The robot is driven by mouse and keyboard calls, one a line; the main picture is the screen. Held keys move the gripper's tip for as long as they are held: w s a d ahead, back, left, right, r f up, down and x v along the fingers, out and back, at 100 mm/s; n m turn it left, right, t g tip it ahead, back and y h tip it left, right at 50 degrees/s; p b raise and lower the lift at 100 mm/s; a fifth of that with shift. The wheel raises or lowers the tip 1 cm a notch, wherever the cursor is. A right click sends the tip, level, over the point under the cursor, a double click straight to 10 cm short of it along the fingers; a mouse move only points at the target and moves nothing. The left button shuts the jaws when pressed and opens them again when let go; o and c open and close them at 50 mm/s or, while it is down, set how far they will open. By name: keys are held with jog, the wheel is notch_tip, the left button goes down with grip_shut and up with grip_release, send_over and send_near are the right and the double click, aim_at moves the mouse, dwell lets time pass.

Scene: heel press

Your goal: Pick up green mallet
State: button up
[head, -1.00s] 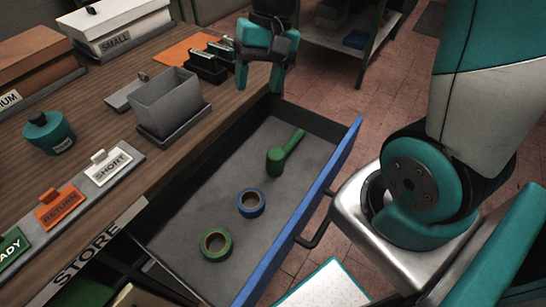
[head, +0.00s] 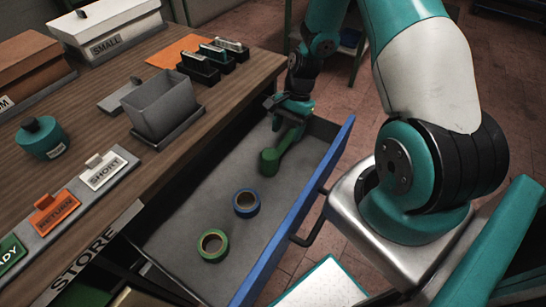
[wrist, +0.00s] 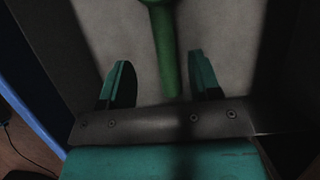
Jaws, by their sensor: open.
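The green mallet (head: 272,157) lies in the open drawer, its head toward the front left and its handle toward the back. My gripper (head: 291,115) is down in the back of the drawer at the handle end. In the wrist view the mallet's handle (wrist: 166,60) comes down between the two teal fingers of my gripper (wrist: 160,85), with a gap on each side. The fingers are open and hold nothing. The mallet's head is mostly cut off at the top of the wrist view.
The open drawer (head: 190,215) has a blue front. A blue tape roll (head: 246,211) and a green tape roll (head: 204,254) lie in it nearer the camera. A grey bin (head: 160,105) stands on the wooden bench beside it.

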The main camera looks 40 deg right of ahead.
aim_at(282, 144)
jog(key=x, duration=0.4)
jog(key=p+x, duration=0.1)
jog(key=x, duration=0.1)
jog(key=shift+w+f, duration=0.25)
jog(key=shift+c, duration=0.4)
jog(key=c, duration=1)
